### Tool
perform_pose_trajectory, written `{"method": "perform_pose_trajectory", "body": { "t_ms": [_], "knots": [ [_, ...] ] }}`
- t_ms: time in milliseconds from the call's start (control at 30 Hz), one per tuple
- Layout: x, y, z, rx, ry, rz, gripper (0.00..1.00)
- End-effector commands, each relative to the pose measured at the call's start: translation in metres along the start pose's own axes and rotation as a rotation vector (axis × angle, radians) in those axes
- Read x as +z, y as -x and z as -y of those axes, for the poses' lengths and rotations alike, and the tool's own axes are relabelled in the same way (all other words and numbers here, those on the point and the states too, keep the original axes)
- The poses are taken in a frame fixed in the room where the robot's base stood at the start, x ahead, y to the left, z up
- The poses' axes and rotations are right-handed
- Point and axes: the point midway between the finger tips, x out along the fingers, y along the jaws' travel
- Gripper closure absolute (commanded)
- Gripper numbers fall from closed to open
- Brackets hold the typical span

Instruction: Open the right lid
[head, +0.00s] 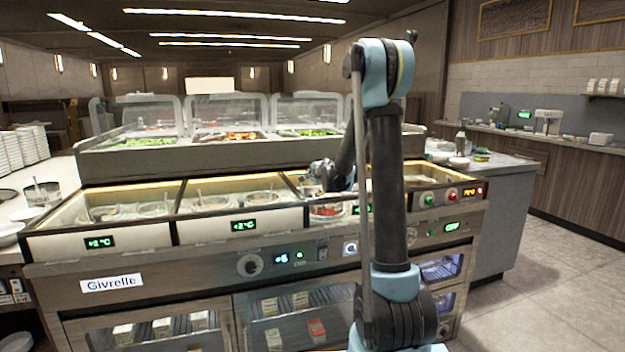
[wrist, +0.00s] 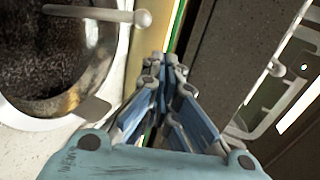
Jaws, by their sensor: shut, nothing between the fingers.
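My gripper (wrist: 170,65) is shut and empty in the wrist view. Its fingertips are over a narrow yellowish edge strip beside a dark panel. To the left of the fingers is a round pale-rimmed well (wrist: 42,122) with dark speckled contents. A grey rod with a rounded end (wrist: 95,14) reaches over it. In the head view my gripper (head: 318,178) is low over the right part of the counter, partly hidden by my arm. I cannot tell which visible part is the right lid; my arm hides much there.
Open bays to the left hold round wells (head: 152,209) with handles. A raised glass-guarded salad bar (head: 240,150) stands behind. A control panel (head: 450,197) is at the right end. Another counter (head: 505,175) stands behind it. Floor (head: 560,270) at right is clear.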

Motion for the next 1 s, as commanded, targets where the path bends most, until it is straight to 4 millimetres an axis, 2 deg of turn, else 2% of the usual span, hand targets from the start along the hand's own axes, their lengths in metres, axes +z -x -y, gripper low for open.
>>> {"method": "perform_pose_trajectory", "body": {
  "t_ms": [367, 467, 733, 1000],
  "knots": [
    [0.0, -0.002, 0.001, 0.0, 0.0, 0.0, 1.0],
    [0.0, -0.009, 0.003, 0.0, 0.0, 0.0, 1.0],
    [0.0, -0.042, 0.014, 0.001, 0.0, 0.0, 1.0],
    [0.0, -0.045, 0.015, 0.001, 0.0, 0.0, 1.0]
  ]
}}
